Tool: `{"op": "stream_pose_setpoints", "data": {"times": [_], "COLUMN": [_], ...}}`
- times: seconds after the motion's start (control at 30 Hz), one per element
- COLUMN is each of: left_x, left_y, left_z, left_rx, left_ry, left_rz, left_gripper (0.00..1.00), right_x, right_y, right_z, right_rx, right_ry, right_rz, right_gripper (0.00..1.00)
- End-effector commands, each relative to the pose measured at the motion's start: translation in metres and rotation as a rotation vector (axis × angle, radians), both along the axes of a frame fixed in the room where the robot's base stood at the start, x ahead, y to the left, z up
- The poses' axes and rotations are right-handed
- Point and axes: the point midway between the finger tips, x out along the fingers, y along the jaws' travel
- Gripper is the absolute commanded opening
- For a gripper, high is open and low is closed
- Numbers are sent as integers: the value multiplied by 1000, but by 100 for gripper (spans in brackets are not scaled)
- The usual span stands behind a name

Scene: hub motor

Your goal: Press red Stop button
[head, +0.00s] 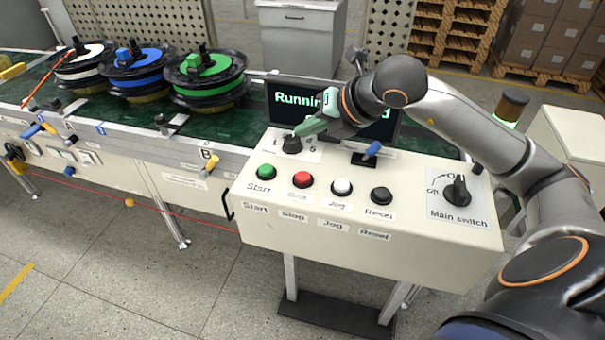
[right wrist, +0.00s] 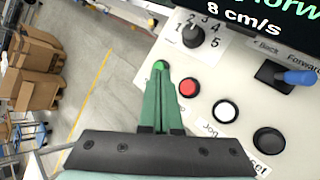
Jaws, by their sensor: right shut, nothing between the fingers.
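The red Stop button (head: 303,179) is on the cream control panel (head: 350,245), between the green Start button (head: 266,172) and the white Jog button (head: 341,187). In the right wrist view the red Stop button (right wrist: 188,87) lies just right of my fingers, uncovered. My right gripper (head: 303,129) is shut and empty, above the panel's back part near the speed knob (head: 291,145). In the right wrist view its green fingers (right wrist: 160,80) are together, with their tips in line with the partly hidden green Start button (right wrist: 160,65). My left gripper is not in view.
A screen (head: 280,98) reading "Running" stands behind the panel, partly hidden by my right arm. A black Reset button (head: 381,195), blue-handled lever (head: 372,150) and main switch (head: 457,190) are on the panel. A conveyor (head: 130,118) with several spools runs left.

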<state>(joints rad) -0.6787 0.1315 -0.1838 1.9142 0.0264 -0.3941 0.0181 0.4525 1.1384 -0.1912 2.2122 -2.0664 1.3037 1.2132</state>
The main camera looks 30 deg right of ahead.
Motion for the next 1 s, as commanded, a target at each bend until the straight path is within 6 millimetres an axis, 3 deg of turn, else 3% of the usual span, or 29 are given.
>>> {"op": "stream_pose_setpoints", "data": {"times": [0.27,0.73,1.0], "left_x": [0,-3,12], "left_y": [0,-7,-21], "left_z": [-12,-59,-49], "left_rx": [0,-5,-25], "left_ry": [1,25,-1], "left_rz": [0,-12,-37], "left_gripper": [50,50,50], "right_x": [0,0,0], "right_y": [0,0,0], "right_z": [-18,-83,-89], "right_rx": [2,2,2], "right_ry": [2,1,0], "right_rz": [1,2,2], "right_gripper": [0,0,0]}}
